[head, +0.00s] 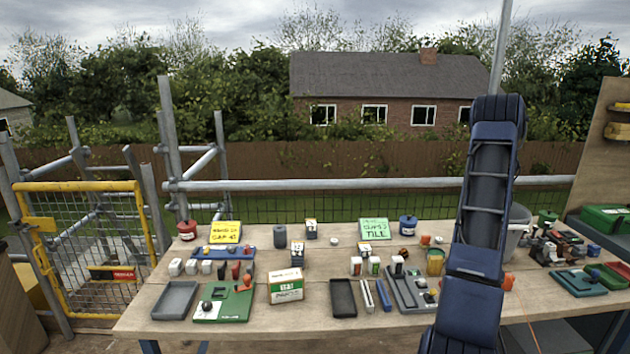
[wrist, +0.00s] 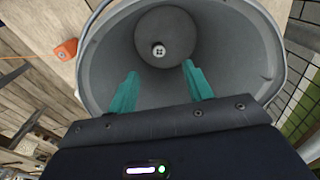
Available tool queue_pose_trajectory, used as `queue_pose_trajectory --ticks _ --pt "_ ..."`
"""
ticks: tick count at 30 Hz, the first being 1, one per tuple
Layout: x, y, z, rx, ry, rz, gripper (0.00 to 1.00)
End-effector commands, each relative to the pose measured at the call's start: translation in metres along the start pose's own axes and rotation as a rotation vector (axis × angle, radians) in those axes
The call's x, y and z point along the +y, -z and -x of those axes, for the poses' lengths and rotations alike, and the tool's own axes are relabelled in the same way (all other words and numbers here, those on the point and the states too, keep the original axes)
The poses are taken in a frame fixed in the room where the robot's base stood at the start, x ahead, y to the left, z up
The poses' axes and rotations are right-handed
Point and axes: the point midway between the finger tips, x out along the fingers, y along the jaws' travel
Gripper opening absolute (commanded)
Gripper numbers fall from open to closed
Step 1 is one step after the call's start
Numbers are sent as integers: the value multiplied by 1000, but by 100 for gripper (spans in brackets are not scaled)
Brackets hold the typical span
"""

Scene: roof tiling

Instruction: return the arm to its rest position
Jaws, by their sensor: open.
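My dark blue arm (head: 480,210) stands up in front of the right part of the workbench in the head view. My gripper (wrist: 160,70) shows in the wrist view as two teal fingers, apart with nothing between them. It points into a grey bucket (wrist: 105,62). A small round pale piece with dark marks (wrist: 158,51) lies at the bottom of the bucket, beyond the fingertips. In the head view the bucket (head: 518,228) is partly hidden behind my arm, and my gripper cannot be made out there.
The wooden workbench (head: 250,325) holds trays, small blocks, a green and white box (head: 286,286) and two note cards. An orange piece (wrist: 66,49) lies beside the bucket. A metal rail (head: 340,184) runs behind the bench. A yellow gate (head: 90,250) stands at left.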

Motion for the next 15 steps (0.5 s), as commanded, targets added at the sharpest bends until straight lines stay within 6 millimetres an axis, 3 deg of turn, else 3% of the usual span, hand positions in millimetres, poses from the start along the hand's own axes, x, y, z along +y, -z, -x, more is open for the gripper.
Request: queue_pose_trajectory --ticks 1,3,8,15 --pt "0 -14 20 6 16 38 51" --pt "1 -33 42 12 32 90 51" --pt "13 -76 85 12 65 202 51" --pt "45 -143 145 12 113 378 51"
